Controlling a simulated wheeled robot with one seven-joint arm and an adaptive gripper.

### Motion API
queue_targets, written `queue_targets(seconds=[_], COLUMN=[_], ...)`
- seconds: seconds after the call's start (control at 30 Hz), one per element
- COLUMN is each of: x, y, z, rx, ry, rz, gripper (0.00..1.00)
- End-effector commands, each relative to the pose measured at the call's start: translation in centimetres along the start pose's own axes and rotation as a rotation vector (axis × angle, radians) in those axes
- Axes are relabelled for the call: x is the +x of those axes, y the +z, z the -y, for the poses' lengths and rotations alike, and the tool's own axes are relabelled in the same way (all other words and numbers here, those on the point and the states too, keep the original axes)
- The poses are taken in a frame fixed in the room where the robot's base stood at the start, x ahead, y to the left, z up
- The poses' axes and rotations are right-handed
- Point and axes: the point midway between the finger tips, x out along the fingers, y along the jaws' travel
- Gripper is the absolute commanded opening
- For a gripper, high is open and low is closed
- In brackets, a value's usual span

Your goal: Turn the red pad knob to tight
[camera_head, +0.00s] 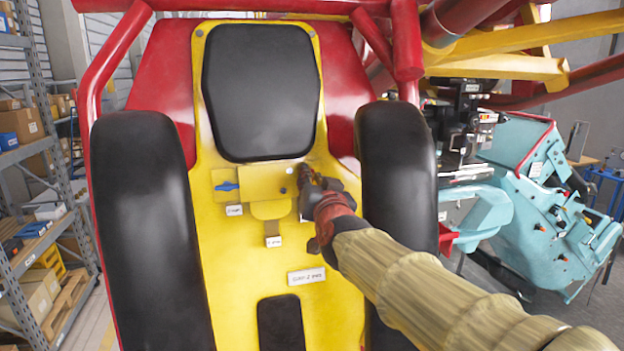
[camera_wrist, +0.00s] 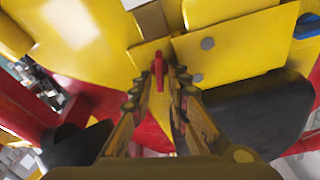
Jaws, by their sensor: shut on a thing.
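The red pad knob (camera_wrist: 159,68) shows in the wrist view as a narrow red bar standing out from the yellow panel. My gripper (camera_wrist: 160,84) is shut on it, with one finger on each side. In the head view my gripper (camera_head: 307,182) is against the right part of the yellow plate (camera_head: 265,183), below the black headrest pad. There the gripper hides the knob, and I cannot read the knob's turn position or a mark for tight.
A blue knob (camera_head: 227,187) sits on the left of the same plate. Black side pads (camera_head: 140,220) flank the yellow seat back, the right one (camera_head: 398,150) close to my arm. A shelf rack (camera_head: 35,150) stands left; a teal machine (camera_head: 545,210) stands right.

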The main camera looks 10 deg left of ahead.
Motion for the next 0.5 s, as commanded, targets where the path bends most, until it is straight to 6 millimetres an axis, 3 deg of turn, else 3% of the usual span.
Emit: queue_targets(seconds=[0.27, 0.5], x=[-0.01, 0.0], y=[-0.1, -0.22], z=[0.02, 0.02], rx=[0.046, 0.186], ry=[0.011, 0.046], rz=[0.001, 0.002], gripper=[0.0, 0.0])
